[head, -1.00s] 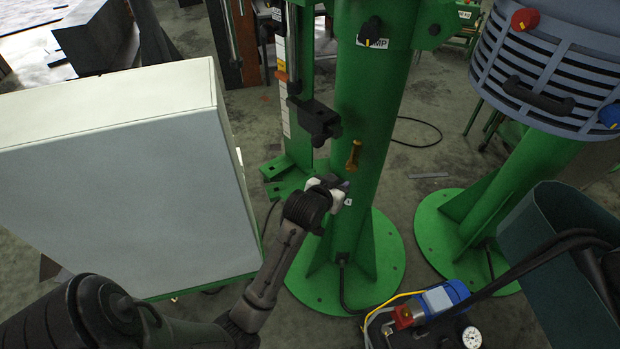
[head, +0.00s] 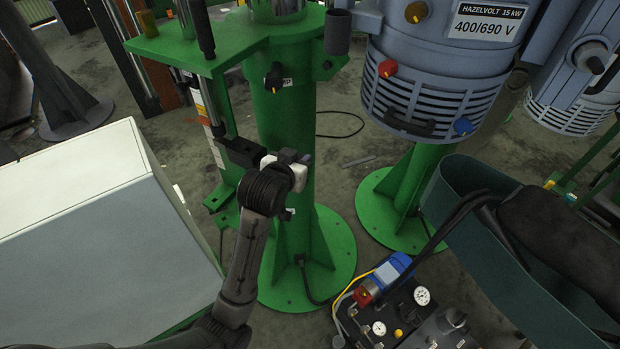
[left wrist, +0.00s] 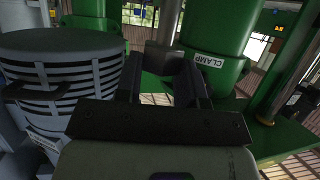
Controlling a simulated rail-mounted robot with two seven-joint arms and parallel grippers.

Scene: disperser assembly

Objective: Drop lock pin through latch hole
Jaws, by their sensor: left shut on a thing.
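My left gripper (head: 302,160) is in front of the green column (head: 285,120), just right of a black block (head: 242,152) that looks like the latch. The left gripper's two dark fingers (left wrist: 163,85) also show in the left wrist view with a gap between them. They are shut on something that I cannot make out. No brass pin shows at the fingertips, and the latch hole is not visible. A grey cylinder (left wrist: 163,57) shows past the fingertips; I cannot tell whether it touches them. My right gripper is not in view.
A white cabinet (head: 90,210) stands at left. A blue-grey motor housing (head: 425,85) hangs at upper right. A dark teal bin (head: 475,235) and a pump unit with gauges (head: 395,300) are at lower right. A green plate (head: 195,50) juts out above the gripper.

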